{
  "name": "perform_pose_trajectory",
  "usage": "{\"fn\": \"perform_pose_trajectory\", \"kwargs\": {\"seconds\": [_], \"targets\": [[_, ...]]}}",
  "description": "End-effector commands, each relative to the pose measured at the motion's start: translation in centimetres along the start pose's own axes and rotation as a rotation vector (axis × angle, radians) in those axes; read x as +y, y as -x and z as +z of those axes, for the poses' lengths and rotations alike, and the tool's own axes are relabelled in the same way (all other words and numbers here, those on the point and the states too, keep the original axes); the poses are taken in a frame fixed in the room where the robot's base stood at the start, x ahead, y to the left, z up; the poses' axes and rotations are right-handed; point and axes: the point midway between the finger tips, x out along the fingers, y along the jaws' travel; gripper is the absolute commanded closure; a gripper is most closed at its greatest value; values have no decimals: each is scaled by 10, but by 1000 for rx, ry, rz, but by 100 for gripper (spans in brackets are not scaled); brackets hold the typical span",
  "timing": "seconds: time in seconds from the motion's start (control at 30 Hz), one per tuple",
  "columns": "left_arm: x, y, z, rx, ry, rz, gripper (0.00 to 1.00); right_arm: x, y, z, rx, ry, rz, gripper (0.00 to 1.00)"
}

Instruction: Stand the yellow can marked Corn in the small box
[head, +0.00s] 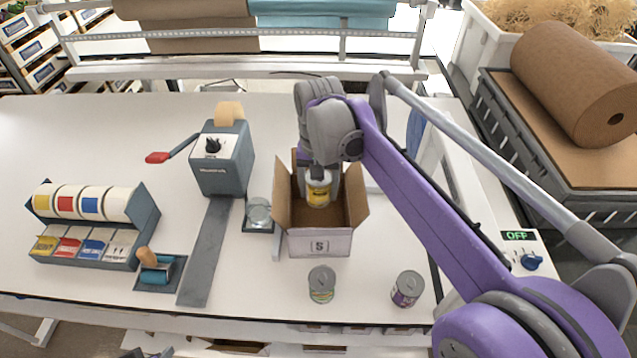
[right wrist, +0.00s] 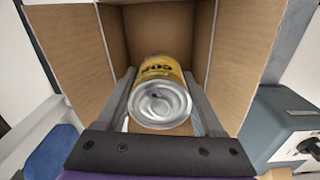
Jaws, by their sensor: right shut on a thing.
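The yellow can (head: 319,190) is held by my right gripper (head: 322,176) in the small box (head: 320,243), a brown-lined carton with open flaps and an "S" on its front. In the right wrist view, the can (right wrist: 160,98) shows its metal lid and part of its yellow label, between the two fingers of my right gripper (right wrist: 166,100). The box walls (right wrist: 75,50) surround it there. The can looks roughly upright; I cannot tell whether its base touches the box floor. My left gripper is not in view.
Two other cans, one with a yellowish label (head: 321,285) and one with a purple label (head: 407,289), stand in front of the box. A glass jar (head: 259,213) and a grey tape dispenser (head: 222,160) are left of it. A label rack (head: 95,222) stands far left.

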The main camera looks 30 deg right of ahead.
Motion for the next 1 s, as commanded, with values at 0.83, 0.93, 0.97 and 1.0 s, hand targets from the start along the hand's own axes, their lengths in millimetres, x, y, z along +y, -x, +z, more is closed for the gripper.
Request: {"fn": "perform_pose_trajectory", "kwargs": {"seconds": [0.83,0.93,0.97,1.0], "targets": [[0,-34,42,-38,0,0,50,0,-70,0,-1,0,1,96],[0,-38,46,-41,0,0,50,0,-78,0,-1,0,1,96],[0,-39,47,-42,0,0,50,0,-80,0,-1,0,0,96],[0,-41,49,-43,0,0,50,0,-84,0,-1,0,1,96]]}}
